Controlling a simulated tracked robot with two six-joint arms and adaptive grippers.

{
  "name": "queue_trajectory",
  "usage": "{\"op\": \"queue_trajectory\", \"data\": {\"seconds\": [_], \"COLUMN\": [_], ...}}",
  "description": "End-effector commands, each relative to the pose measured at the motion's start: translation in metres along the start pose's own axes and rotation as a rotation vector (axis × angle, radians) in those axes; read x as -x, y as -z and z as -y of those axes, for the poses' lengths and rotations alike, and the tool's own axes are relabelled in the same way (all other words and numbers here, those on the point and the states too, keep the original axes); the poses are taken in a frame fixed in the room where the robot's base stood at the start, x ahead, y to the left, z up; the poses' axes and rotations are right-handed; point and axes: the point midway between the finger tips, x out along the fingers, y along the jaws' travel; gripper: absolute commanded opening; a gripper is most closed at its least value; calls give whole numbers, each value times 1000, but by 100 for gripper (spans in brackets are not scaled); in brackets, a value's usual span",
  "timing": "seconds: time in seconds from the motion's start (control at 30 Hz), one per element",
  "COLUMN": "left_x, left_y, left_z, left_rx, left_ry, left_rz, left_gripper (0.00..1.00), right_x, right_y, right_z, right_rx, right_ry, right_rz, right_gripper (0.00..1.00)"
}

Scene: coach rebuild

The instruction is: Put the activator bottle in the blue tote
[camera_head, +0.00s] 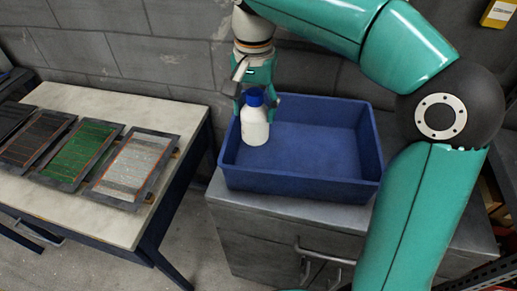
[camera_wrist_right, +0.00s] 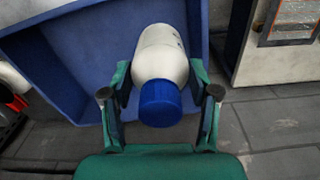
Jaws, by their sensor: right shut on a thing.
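The activator bottle (camera_head: 255,124) is white with a blue cap. It appears upright in the head view, at the left end of the blue tote (camera_head: 300,182). My right gripper (camera_head: 256,95) reaches down from above and is shut on the bottle near its cap. In the right wrist view the bottle (camera_wrist_right: 162,55) lies between the two fingers of the gripper (camera_wrist_right: 160,92), with the tote (camera_wrist_right: 65,65) behind it. I cannot tell whether the bottle touches the tote floor. My left gripper is not in view.
The tote stands open and otherwise empty on a grey metal cabinet (camera_head: 265,243) against a block wall. At the left, a pale table (camera_head: 90,218) carries several flat framed panels (camera_head: 135,167). A gap of floor separates table and cabinet. A yellow box (camera_head: 498,13) is at the upper right.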

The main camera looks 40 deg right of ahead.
Motion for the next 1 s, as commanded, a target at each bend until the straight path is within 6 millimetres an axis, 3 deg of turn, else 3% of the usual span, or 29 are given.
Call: {"op": "queue_trajectory", "data": {"seconds": [0.1, 0.3, 0.53, 0.8, 1.0], "left_x": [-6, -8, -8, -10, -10], "left_y": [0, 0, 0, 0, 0], "left_z": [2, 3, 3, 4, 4], "left_rx": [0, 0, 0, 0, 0], "left_ry": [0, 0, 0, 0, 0], "left_rz": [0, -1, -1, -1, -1], "left_gripper": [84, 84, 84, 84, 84], "right_x": [-35, -72, -89, -123, -125], "right_y": [0, 0, 1, 1, 1], "right_z": [-2, -2, -1, -2, -1], "right_rx": [-1, -2, -3, -2, -3], "right_ry": [-4, -1, 0, -1, 1], "right_rz": [2, 1, 1, 0, -1], "right_gripper": [15, 15, 15, 15, 15]}}
